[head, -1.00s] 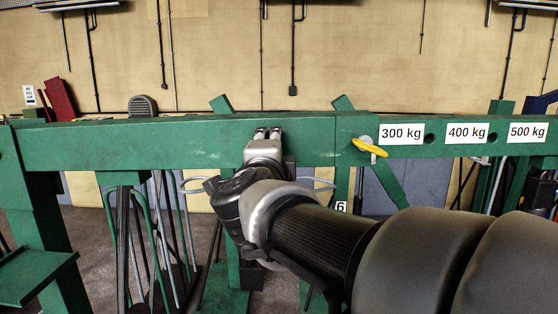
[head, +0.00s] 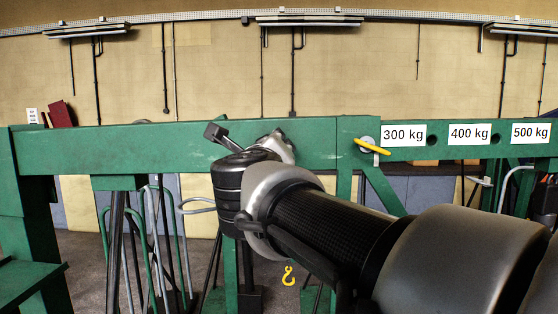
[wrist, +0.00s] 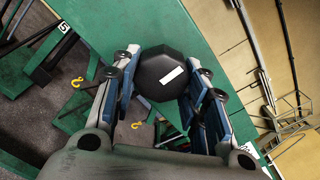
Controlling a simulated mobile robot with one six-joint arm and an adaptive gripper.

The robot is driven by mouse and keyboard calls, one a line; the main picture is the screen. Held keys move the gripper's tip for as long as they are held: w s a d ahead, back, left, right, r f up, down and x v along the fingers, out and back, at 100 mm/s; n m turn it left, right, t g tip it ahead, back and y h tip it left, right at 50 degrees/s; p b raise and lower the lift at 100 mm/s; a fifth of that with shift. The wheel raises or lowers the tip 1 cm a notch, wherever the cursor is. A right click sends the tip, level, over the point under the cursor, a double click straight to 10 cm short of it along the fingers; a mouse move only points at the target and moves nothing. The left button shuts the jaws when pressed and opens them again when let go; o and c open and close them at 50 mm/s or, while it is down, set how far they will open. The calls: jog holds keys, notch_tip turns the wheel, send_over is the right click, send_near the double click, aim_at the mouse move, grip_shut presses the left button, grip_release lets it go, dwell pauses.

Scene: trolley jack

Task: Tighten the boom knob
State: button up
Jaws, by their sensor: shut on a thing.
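The boom knob (wrist: 163,72) is black and faceted, with a white mark on its face, in the middle of the wrist view. My gripper (wrist: 160,88) has its blue-padded fingers on either side of it, shut on it. The knob sits against the green boom (wrist: 150,22), which crosses the wrist view diagonally. In the head view the boom (head: 80,150) runs level across the picture, and my gripper is at its front face near the middle. My wrist hides the knob and the fingertips there.
A yellow-handled pin (head: 372,146) sits in the boom beside the 300 kg label (head: 403,134). A yellow hook (head: 288,276) hangs below my arm. Green posts and grey rods stand under the boom at left.

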jog(key=shift+f+m+b, duration=0.1)
jog(key=shift+m+b, duration=0.35)
jog(key=shift+m, duration=0.65)
jog(key=o, duration=1.1)
jog(key=shift+c, duration=0.2)
jog(key=shift+a, duration=0.1)
jog(key=s, duration=1.2)
jog(key=shift+a, duration=0.15)
